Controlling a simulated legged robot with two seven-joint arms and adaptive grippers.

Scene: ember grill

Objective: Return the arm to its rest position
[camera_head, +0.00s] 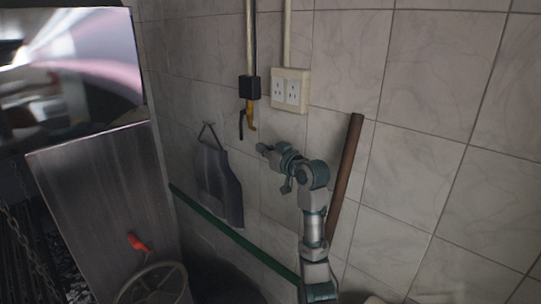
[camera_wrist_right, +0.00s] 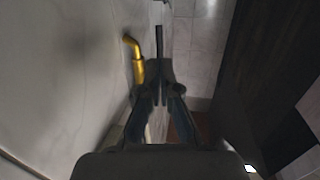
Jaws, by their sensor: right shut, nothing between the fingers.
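My right arm (camera_head: 315,225) rises from the bottom of the head view, right of centre, and bends left at its upper end. Its gripper (camera_head: 265,149) is raised in front of the tiled wall, below the yellow pipe fitting, with nothing seen in it. In the wrist view the gripper (camera_wrist_right: 158,98) shows dark fingers close together and empty. The yellow fitting (camera_wrist_right: 136,62) is beyond them, slightly left. I cannot tell the exact gap to the wall. My left gripper is not in view.
A grey apron (camera_head: 218,182) hangs on the wall left of the gripper. A white outlet (camera_head: 290,91) and black box (camera_head: 250,88) are above. A brown pole (camera_head: 346,180) leans behind the arm. A green rail (camera_head: 235,238) runs low. A metal panel (camera_head: 100,205) and round wheel (camera_head: 152,284) stand left.

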